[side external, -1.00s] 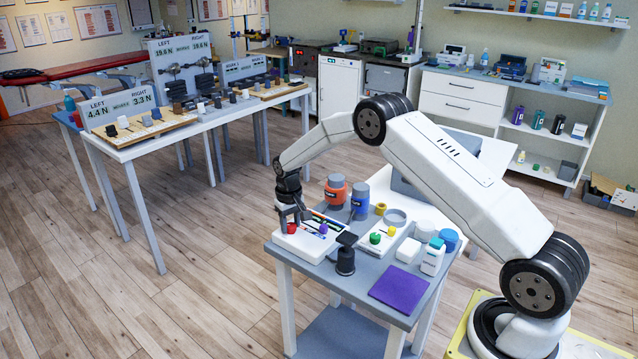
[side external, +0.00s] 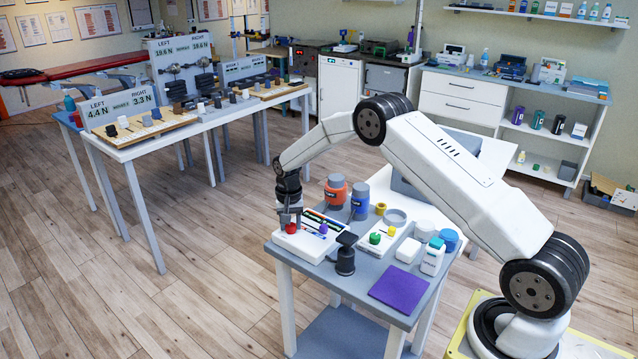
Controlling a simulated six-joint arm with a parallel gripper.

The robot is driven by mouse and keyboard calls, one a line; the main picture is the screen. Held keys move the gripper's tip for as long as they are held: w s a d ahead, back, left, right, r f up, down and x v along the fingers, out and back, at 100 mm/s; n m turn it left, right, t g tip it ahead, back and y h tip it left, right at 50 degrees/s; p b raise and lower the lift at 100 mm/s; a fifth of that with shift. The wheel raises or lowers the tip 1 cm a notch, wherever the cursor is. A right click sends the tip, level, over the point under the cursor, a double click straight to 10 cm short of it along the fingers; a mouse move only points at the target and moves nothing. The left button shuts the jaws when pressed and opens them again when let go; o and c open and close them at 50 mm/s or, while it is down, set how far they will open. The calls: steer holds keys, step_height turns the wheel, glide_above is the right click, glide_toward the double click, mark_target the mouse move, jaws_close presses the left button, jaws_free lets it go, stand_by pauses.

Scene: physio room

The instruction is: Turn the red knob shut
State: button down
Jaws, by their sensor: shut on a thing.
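The red knob (side external: 291,228) sits on the left end of a white board (side external: 309,247) at the near left corner of the small grey-topped table. My gripper (side external: 290,220) points down directly over the knob, with its fingers at the knob's sides. It is shut on the red knob. The fingers hide part of the knob, and its turn angle is too small to read.
Pens and a purple knob (side external: 323,228) are on the same board. An orange jar (side external: 336,190) and a blue jar (side external: 360,200) stand behind it. A black post (side external: 345,255) stands close in front. A purple pad (side external: 398,287) lies at the near right.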

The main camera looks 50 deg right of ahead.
mark_target(291, 225)
steer(key=shift+c, duration=1.3)
jaws_free()
steer(key=shift+r, duration=0.15)
steer(key=shift+r, duration=3.75)
steer(key=shift+s+a+r+n, duration=0.3)
steer(key=shift+s+a+r, duration=0.1)
steer(key=shift+s+a, duration=0.1)
steer(key=s+a+r+n+t, duration=0.1)
steer(key=s+a+n, duration=0.3)
steer(key=s, duration=0.9)
steer(key=s+a+r+n+t, duration=0.1)
steer(key=s+a+n, duration=0.3)
steer(key=s, duration=1)
steer(key=a+r, duration=0.1)
steer(key=a, duration=0.2)
steer(key=shift+a+r+n+t, duration=0.3)
steer(key=shift+a+r, duration=0.05)
steer(key=shift+r, duration=0.05)
